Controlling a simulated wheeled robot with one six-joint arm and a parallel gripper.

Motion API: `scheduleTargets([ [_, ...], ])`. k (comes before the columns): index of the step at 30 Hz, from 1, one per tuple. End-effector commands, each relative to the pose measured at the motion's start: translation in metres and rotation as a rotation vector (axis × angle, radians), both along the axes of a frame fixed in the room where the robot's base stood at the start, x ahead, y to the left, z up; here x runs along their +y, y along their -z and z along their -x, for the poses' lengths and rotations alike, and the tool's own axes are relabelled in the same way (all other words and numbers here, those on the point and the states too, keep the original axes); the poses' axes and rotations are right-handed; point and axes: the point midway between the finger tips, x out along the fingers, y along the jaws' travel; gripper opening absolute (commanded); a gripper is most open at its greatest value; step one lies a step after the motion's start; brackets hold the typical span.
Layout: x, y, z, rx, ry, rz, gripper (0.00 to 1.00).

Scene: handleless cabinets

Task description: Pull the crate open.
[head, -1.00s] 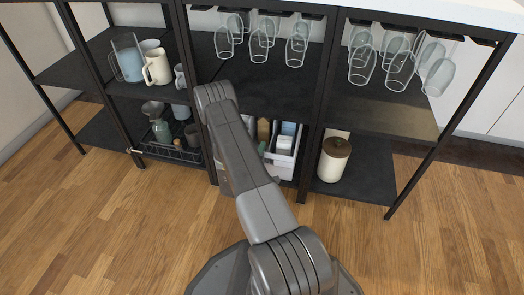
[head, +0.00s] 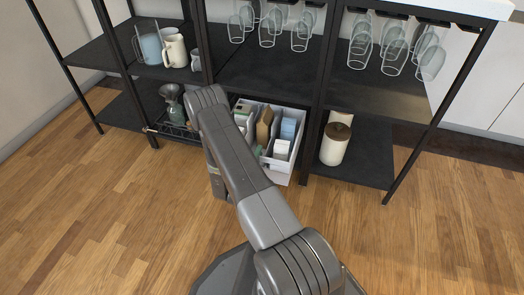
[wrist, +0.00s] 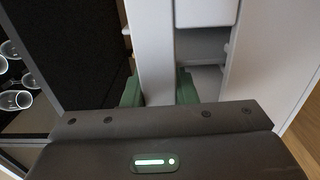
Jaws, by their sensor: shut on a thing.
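The white crate (head: 281,167) is on the bottom level of the middle bay of the black shelf unit, and it sticks out past the shelf front. Bottles, boxes and white containers in it show from above. Its left part is hidden behind my arm in the head view. In the wrist view my gripper (wrist: 158,92) has its green fingers on either side of the crate's white wall (wrist: 152,45), shut on it.
A white canister with a brown lid (head: 335,143) stands on the bottom shelf right of the crate. A dark wire basket (head: 176,130) is to its left. Stemware (head: 381,46) hangs above. The wooden floor (head: 400,240) in front is clear.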

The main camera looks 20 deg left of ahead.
Motion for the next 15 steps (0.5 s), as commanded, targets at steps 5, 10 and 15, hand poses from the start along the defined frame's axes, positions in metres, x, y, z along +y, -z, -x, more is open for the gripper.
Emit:
scheduleTargets([
  [5,0.002,0.001,0.033,0.003,-0.002,0.004,0.0],
  [10,0.003,0.001,0.061,0.002,-0.003,0.004,0.0],
  [15,0.003,0.001,0.084,0.002,-0.002,0.003,0.0],
])
